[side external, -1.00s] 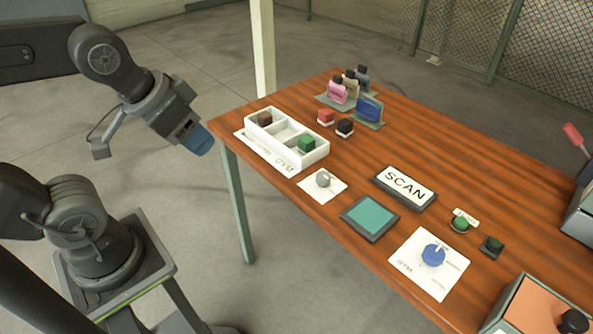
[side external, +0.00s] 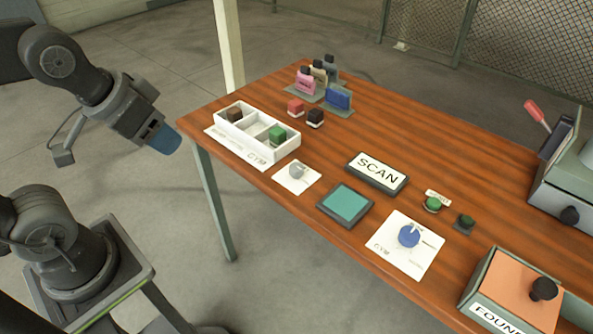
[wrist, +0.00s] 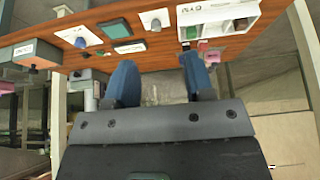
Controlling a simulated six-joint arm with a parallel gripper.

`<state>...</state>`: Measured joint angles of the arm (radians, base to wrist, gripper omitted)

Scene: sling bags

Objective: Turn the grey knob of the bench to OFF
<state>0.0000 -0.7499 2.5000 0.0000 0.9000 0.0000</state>
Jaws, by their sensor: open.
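The grey knob (side external: 297,170) stands on a small white plate (side external: 285,182) near the table's front edge, right of the white tray. In the wrist view the knob (wrist: 155,24) shows near the top, beyond my fingers. Which way it points cannot be read. My gripper (side external: 165,138) hangs off the table's left end, clear of the knob and touching nothing. In the wrist view my gripper (wrist: 160,85) shows two blue fingers spread apart with nothing between them.
A white tray (side external: 287,152) holds brown and green blocks. A SCAN sign (side external: 378,173), a teal pad (side external: 346,204) and a blue knob (side external: 409,236) lie to the right. Small bags (side external: 306,84) stand at the back. A box (side external: 515,300) is at the front right.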

